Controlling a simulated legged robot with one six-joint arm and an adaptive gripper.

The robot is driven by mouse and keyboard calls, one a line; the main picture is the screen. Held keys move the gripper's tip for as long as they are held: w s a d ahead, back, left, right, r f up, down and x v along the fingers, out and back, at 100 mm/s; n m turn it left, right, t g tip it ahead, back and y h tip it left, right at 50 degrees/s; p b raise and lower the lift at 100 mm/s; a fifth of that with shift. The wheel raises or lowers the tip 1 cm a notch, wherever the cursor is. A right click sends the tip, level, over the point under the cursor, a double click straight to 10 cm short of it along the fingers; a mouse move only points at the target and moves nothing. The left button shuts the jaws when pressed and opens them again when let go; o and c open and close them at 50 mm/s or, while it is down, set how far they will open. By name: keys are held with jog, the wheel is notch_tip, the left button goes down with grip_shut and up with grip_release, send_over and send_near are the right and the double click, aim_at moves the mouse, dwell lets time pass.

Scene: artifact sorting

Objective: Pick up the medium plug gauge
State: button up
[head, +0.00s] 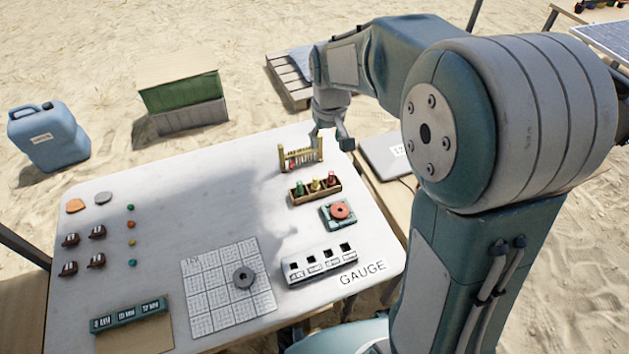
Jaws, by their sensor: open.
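My gripper (331,139) hangs at the far right of the white table, open, its two fingers apart. Just below it in the picture stands a small wooden rack (301,157) with a reddish piece at its left end. In front of the rack, a wooden tray (316,196) holds small pieces with green, yellow and red tops. I cannot tell which piece is the medium plug gauge. No piece is visible between the fingers. A white block with square dark openings (320,267) stands near the printed word GAUGE.
A green block with size labels (126,314) lies front left. A red disc (340,210) sits on a green base. Several brown pieces and coloured beads lie left. The table's middle is clear.

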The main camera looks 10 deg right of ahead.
jog(key=g, duration=0.1)
send_over(315, 177)
notch_tip(315, 177, down, 9)
jog(key=shift+n, duration=0.4)
notch_tip(315, 177, down, 11)
jog(key=shift+f, duration=0.1)
grip_shut()
